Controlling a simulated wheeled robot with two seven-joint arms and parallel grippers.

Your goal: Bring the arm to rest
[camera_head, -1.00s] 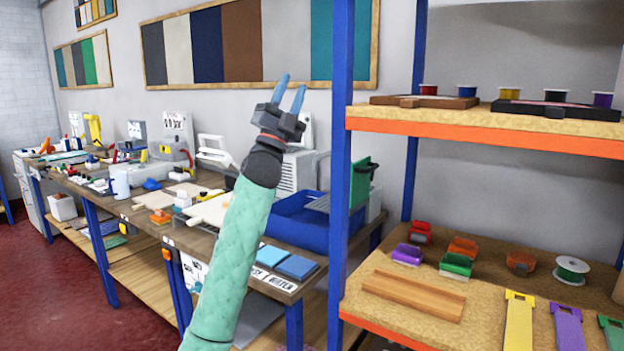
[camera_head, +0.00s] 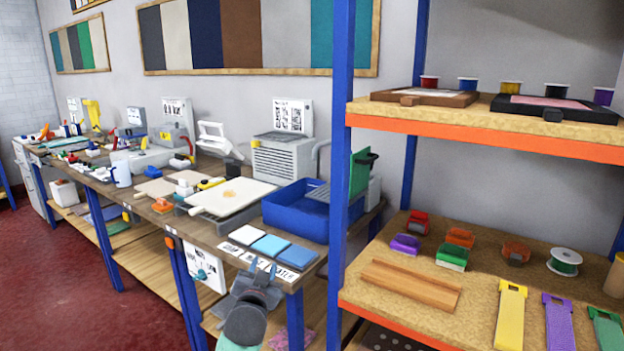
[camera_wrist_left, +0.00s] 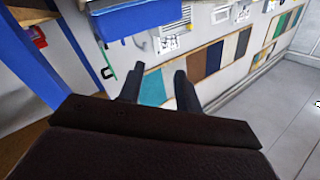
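My left gripper (camera_head: 262,268) shows low in the head view, in front of the bench edge and left of the shelf's blue post. Its grey fingers stand apart with nothing between them. In the left wrist view the two dark fingers (camera_wrist_left: 158,88) are also spread and empty, with the wall behind them. My right arm and gripper are not in view.
The workbench (camera_head: 212,238) bears a blue tub (camera_head: 285,219), a pale board (camera_head: 238,196) and blue squares (camera_head: 297,256). The shelf (camera_head: 480,129) with its blue post (camera_head: 342,130) stands close on the right. Red floor (camera_head: 70,290) lies open at left.

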